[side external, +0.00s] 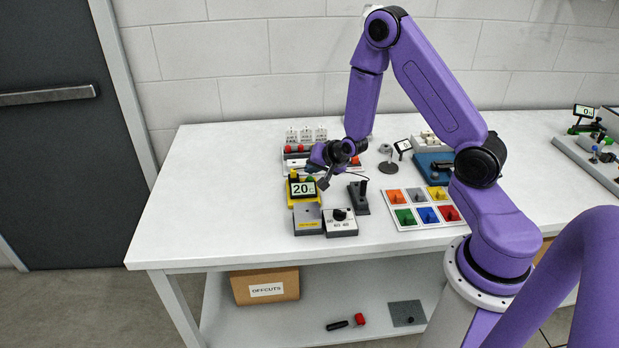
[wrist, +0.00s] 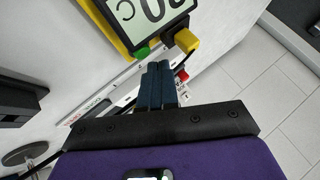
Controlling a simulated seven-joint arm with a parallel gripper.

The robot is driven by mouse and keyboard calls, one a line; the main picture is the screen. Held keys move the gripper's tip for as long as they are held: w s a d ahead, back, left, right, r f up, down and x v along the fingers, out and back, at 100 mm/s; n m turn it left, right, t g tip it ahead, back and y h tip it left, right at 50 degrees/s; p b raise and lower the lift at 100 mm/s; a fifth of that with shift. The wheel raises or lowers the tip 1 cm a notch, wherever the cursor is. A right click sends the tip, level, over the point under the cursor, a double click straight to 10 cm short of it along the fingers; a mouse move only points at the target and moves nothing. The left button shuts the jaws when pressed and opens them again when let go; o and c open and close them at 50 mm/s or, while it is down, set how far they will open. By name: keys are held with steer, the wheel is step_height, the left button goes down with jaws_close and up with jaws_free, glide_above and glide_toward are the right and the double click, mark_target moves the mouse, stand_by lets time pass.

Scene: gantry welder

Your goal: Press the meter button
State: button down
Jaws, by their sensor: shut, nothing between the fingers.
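The meter (side external: 303,189) is a yellow-cased unit with a display reading 20, standing near the middle-left of the bench. In the wrist view its display (wrist: 150,12) shows upside down at the top. A green button (wrist: 142,52) and a larger yellow block or button (wrist: 187,41) sit on the edge nearest my fingers. My gripper (side external: 323,184) is shut and empty, tilted downward just right of the display. In the wrist view the closed blue fingertips (wrist: 158,66) point at the meter edge, between the green and yellow parts; I cannot tell whether they touch.
A grey box (side external: 307,219), a dial box (side external: 341,229) and a joystick (side external: 361,203) stand close in front and right. Behind is a panel with red parts (side external: 290,150). A tray of coloured pieces (side external: 404,227) lies right. The bench's left side (side external: 220,190) is clear.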

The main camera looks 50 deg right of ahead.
step_height(320, 180, up, 6)
stand_by(0.9)
steer(key=s+a+r+n+g+y, duration=0.2)
steer(key=s+a+n, duration=0.35)
steer(key=a, duration=0.35)
steer(key=s+a+r+n+g+y, duration=0.25)
steer(key=s+a+n, duration=0.25)
steer(key=s+a, duration=0.3)
steer(key=s+r+n+g+h, duration=0.1)
steer(key=s+r+n+g, duration=0.1)
steer(key=s+n, duration=0.4)
steer(key=s+r+n+g+h, duration=0.1)
steer(key=s+n, duration=0.6)
steer(key=s, duration=0.7)
step_height(320, 180, up, 3)
steer(key=shift+f+g+h, duration=0.15)
steer(key=shift+g+h, duration=0.2)
steer(key=shift+g, duration=0.3)
